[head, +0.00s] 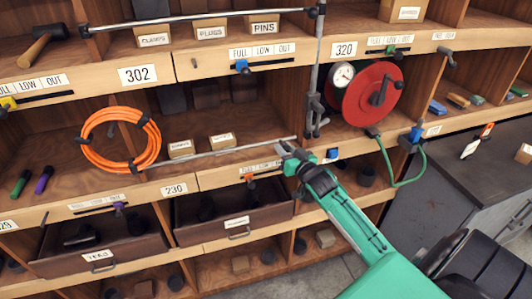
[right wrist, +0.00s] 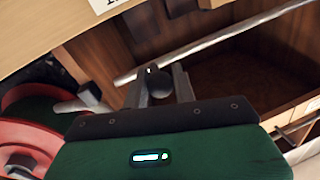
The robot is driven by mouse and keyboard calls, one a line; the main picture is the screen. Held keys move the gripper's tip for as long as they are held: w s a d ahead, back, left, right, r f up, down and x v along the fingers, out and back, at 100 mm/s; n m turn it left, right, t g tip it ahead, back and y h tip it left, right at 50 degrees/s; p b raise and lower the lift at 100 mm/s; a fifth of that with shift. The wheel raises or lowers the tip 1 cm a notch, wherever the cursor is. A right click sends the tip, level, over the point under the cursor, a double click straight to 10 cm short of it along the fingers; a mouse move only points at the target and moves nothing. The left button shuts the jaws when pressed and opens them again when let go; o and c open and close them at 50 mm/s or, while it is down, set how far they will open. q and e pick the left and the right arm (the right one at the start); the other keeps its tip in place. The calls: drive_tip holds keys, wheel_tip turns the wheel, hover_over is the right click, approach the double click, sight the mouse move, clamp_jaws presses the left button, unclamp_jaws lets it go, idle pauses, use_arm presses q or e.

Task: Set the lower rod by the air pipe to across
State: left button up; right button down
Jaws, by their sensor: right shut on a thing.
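The lower rod (head: 225,152) is a thin grey bar that lies across the front of the middle bay, roughly along the shelf edge. Its right end is near the foot of the upright grey air pipe (head: 316,65). My right gripper (head: 287,150) is at that right end, its fingers just below the bar. In the right wrist view, the fingers are shut on a dark round knob (right wrist: 159,83), with the rod (right wrist: 222,38) passing just behind it. How the knob joins the rod is hidden. My left gripper is not in view.
The upper rod (head: 200,18) runs across the top bay. A red reel (head: 372,95) stands right of the pipe, its green hose (head: 392,168) hanging down. An orange hose coil (head: 120,140) is at left. An open drawer (head: 232,222) sits below the rod.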

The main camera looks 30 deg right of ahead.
drive_tip(key=d, duration=0.2)
drive_tip(key=s+d, duration=0.1)
drive_tip(key=d, duration=0.1)
drive_tip(key=shift+s+d, duration=0.1)
drive_tip(key=shift+d, duration=0.05)
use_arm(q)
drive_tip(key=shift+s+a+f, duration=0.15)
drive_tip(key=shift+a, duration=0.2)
use_arm(e)
drive_tip(key=shift+s+d+r, duration=0.1)
drive_tip(key=shift+s+d, duration=0.05)
drive_tip(key=shift+d, duration=0.4)
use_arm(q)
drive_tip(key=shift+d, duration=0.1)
use_arm(e)
drive_tip(key=c, duration=1.2)
unclamp_jaws()
drive_tip(key=shift+d, duration=0.15)
drive_tip(key=shift+c, duration=0.2)
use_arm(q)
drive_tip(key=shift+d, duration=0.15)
use_arm(e)
drive_tip(key=shift+o, duration=0.4)
drive_tip(key=shift+s+d, duration=0.1)
